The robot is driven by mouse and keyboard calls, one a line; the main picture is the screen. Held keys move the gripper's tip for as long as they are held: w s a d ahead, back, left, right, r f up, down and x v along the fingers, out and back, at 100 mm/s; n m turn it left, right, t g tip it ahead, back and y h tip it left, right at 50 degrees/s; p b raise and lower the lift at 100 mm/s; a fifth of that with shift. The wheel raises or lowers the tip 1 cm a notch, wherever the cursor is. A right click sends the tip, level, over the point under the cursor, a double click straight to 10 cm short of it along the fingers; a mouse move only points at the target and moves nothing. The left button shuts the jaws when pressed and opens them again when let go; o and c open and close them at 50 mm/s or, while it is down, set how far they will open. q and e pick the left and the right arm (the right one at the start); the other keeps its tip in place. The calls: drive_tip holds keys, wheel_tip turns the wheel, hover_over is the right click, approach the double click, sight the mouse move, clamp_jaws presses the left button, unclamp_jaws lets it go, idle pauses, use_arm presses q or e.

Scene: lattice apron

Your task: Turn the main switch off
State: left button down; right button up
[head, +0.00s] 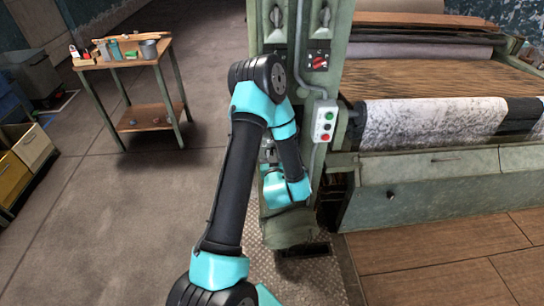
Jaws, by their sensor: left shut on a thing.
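A green machine post (340,60) stands in the middle of the head view. A red rotary knob (318,63) on a dark plate sits high on it, clear of my gripper. I cannot tell whether this is the main switch or what position it is in. My left arm comes up from below and bends down in front of the post. My left gripper (268,153) is at the post's lower face, mostly hidden by my own arm. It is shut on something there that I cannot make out. My right gripper is not in view.
A push-button box (324,121) with green and red buttons is beside my forearm. Grey knobs (276,17) sit higher on the post. A wide machine bed with pale cloth (430,122) is on the right. A small wooden table (122,62) stands at left, with open floor between.

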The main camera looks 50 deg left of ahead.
use_arm(q)
drive_tip(key=shift+s+n, duration=0.1)
drive_tip(key=shift+n, duration=0.3)
drive_tip(key=shift+s+a+f+n, duration=0.2)
drive_tip(key=shift+f+n, duration=0.1)
drive_tip(key=shift+n, duration=2.55)
drive_tip(key=shift+s+a+f+n, duration=0.2)
drive_tip(key=shift+f+n, duration=0.15)
drive_tip(key=shift+n, duration=2.45)
drive_tip(key=shift+s+a+f+n, duration=0.1)
drive_tip(key=shift+s+f+n, duration=0.15)
drive_tip(key=shift+n, duration=2.6)
drive_tip(key=c, duration=1.1)
unclamp_jaws()
drive_tip(key=shift+c, duration=0.2)
